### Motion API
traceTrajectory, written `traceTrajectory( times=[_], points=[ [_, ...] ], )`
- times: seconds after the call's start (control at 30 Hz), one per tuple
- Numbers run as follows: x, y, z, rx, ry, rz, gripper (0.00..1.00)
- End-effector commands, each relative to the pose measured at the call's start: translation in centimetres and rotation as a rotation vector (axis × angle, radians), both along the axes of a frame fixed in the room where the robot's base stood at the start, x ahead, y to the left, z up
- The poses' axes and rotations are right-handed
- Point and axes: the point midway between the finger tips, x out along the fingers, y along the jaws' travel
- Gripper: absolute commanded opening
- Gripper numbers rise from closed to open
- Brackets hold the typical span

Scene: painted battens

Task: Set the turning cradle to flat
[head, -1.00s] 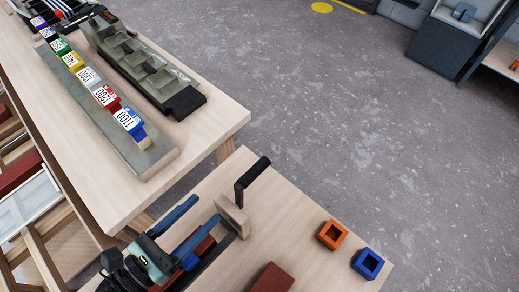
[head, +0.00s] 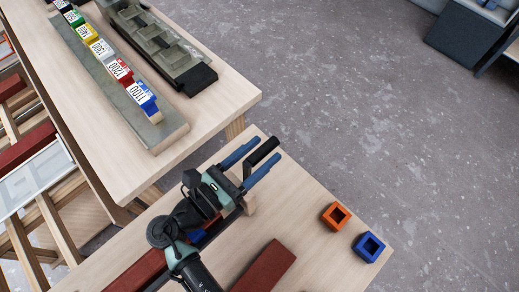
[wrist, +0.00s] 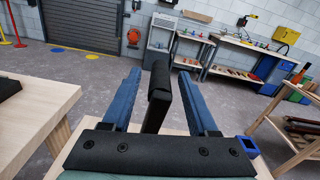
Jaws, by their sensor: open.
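The turning cradle stands on the near bench. Its pale wooden end block (head: 249,205) shows beside my gripper, and its black crank handle (head: 264,150) sticks up and slants to the right. My gripper (head: 267,149) is open, with one blue finger on each side of the handle. In the wrist view the handle (wrist: 158,95) stands between the two fingers, nearer the middle, with gaps on both sides. A dark red batten (head: 138,272) shows behind my arm, seemingly in the cradle. My gripper and arm hide most of the cradle, so its tilt cannot be told.
A loose red batten (head: 266,267) lies on the near bench. An orange square block (head: 336,215) and a blue one (head: 369,246) stand at its right end. The far table (head: 213,105) holds a row of numbered coloured blocks (head: 120,70) and a grey tray (head: 160,50).

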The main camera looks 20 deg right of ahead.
Motion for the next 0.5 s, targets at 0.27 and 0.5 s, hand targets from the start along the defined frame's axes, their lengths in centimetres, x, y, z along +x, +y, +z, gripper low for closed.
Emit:
traceTrajectory(
  times=[0.27, 0.5],
  points=[
    [0.07, -0.19, -0.01, 0.0, -0.001, 0.0, 0.59],
    [0.06, -0.17, -0.01, 0.0, -0.001, -0.001, 0.18]
  ],
)
